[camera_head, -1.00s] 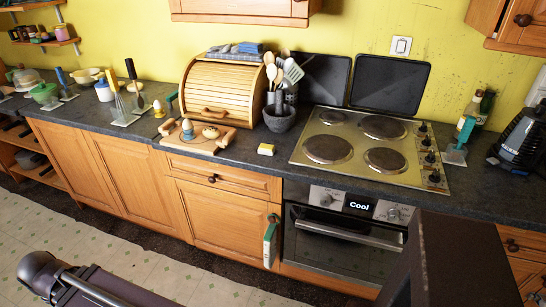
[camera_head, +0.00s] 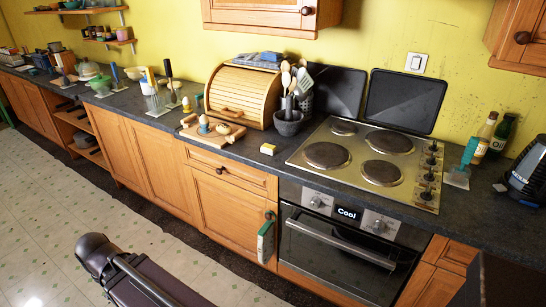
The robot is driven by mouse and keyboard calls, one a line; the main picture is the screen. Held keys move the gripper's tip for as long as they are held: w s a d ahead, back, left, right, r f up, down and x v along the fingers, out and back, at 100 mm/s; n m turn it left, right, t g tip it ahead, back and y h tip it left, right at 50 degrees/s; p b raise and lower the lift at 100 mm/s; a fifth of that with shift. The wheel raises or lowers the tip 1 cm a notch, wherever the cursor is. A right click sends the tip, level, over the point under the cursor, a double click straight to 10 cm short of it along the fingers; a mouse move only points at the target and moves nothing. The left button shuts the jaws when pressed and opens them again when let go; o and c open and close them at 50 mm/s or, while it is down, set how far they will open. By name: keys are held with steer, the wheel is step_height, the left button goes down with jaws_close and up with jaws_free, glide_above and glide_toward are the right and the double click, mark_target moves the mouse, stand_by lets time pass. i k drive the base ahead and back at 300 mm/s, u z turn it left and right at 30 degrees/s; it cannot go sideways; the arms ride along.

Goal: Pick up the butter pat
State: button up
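The butter pat (camera_head: 268,149) is a small yellow and white block. It lies on the dark countertop near its front edge, between the wooden board and the hob, and nothing covers it. A dark part of my own arm shows at the bottom left of the head view, low in front of the cabinets and well away from the butter. My gripper's fingers are not in view.
A wooden board (camera_head: 221,137) with egg cups sits left of the butter. A roll-top bread bin (camera_head: 243,94) and a dark utensil pot (camera_head: 288,124) stand behind it. The hob (camera_head: 332,171) is to the right. Counter around the butter is clear.

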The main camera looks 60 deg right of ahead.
mark_target(267, 148)
steer(key=k, duration=1.15)
steer(key=z, duration=1.85)
steer(key=i, duration=0.65)
steer(key=u, duration=0.2)
